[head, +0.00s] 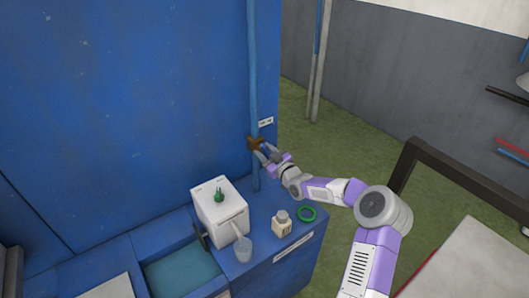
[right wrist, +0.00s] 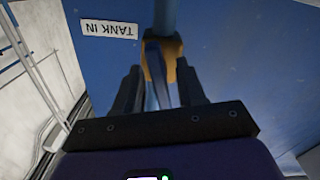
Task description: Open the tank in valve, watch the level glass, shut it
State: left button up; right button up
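The tank in valve (head: 254,143) is a small brass-coloured body on a vertical blue pipe (head: 252,70). In the right wrist view the valve body (right wrist: 158,55) shows with a blue lever (right wrist: 154,75) in front of it, beneath an upside-down "TANK IN" label (right wrist: 109,29). My right gripper (head: 263,151) is at the valve. In the right wrist view its two dark fingers (right wrist: 159,75) stand apart on either side of the lever, with a gap visible at the right finger. I cannot make out a level glass. My left gripper is out of view.
A blue basin (head: 182,270) lies at front left. A dark rail (head: 465,180) stands at right.

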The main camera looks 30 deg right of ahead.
jog(key=shift+w, duration=0.15)
grip_shut()
jog(key=shift+m+b, duration=0.7)
jog(key=shift+m, duration=1.2)
grip_release()
jog(key=s, duration=0.7)
jog(key=shift+s+d, duration=0.25)
jog(key=shift+s, duration=0.05)
jog(key=shift+f, duration=0.1)
